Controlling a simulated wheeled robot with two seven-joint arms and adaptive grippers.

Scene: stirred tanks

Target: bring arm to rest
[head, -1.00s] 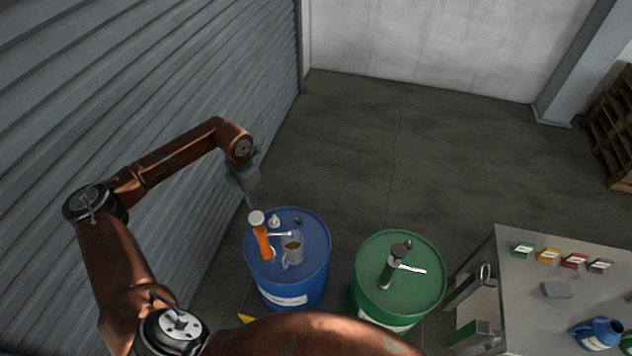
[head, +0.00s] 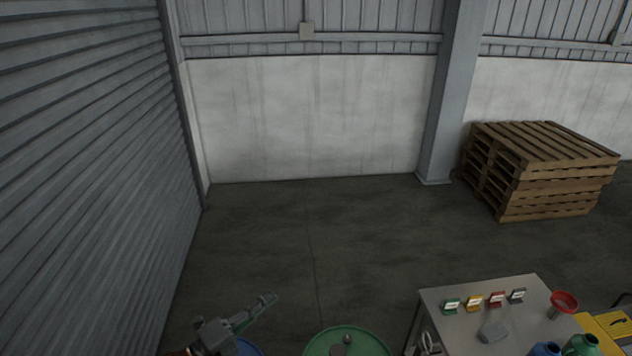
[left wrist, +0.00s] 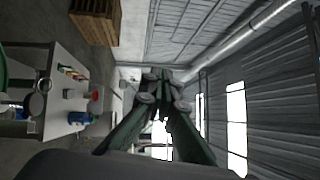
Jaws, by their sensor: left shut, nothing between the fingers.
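My left gripper (head: 268,299) is at the bottom of the head view, left of centre, with its fingers pointing up and right. It is shut and empty, and stands over or near the blue drum (head: 250,348), of which only a sliver of the top shows. In the left wrist view its fingertips (left wrist: 165,82) meet with nothing between them. Most of my left arm is below the head view. My right gripper is in neither view.
A green drum (head: 318,347) with a pump stands right of the gripper, cut by the frame. A grey table (head: 450,325) carries coloured labelled blocks, a red funnel (head: 564,302) and jugs. Wooden pallets (head: 540,165) are stacked far right. The middle floor is clear.

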